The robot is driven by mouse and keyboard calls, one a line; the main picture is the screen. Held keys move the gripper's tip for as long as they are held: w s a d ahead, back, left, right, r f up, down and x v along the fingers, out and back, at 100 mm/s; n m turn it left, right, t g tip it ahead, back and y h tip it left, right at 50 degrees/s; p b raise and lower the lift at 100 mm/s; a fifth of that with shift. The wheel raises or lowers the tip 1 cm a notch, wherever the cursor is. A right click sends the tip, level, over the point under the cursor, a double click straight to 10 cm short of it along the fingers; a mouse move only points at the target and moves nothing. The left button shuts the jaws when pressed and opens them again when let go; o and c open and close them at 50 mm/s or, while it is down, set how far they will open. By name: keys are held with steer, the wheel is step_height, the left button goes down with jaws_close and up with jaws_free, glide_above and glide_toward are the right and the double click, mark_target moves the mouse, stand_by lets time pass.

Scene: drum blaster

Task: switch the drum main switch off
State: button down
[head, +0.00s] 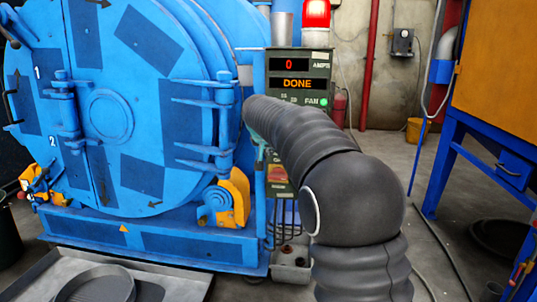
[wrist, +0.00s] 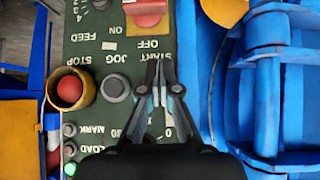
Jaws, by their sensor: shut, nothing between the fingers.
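The control panel (head: 318,62) stands right of the blue drum (head: 108,115); its upper display reads 0 and the lower DONE. A red switch (head: 277,172) on a yellow plate sits low on the panel, partly covered by my arm. In the wrist view the panel appears upside down, and the red switch (wrist: 148,20) is cut by the top edge, with ON and OFF lettering beside it. I cannot tell its setting. My gripper (wrist: 158,66) is shut and empty, over the panel near the START lettering, apart from the switch in the picture. My arm mostly hides it in the head view.
A red button in a yellow collar (wrist: 69,92) and a dark button (wrist: 116,88) are near my gripper. The blue drum's hinges (wrist: 270,55) lie close on the right. A red beacon (head: 316,14) is lit atop the panel. A blue frame (head: 470,130) stands at right.

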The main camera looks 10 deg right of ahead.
mark_target(271, 173)
steer(key=x, duration=0.6)
steer(key=shift+w+d+f, duration=0.1)
steer(key=shift+w+f, duration=0.1)
steer(key=shift+f, duration=0.1)
steer(key=f, duration=0.1)
steer(key=f+b, duration=0.1)
steer(key=f, duration=0.1)
steer(key=shift+w+f, duration=0.15)
steer(key=shift+w, duration=0.1)
steer(key=shift+f, duration=0.55)
steer(key=shift+a, duration=0.2)
steer(key=shift+d, duration=0.1)
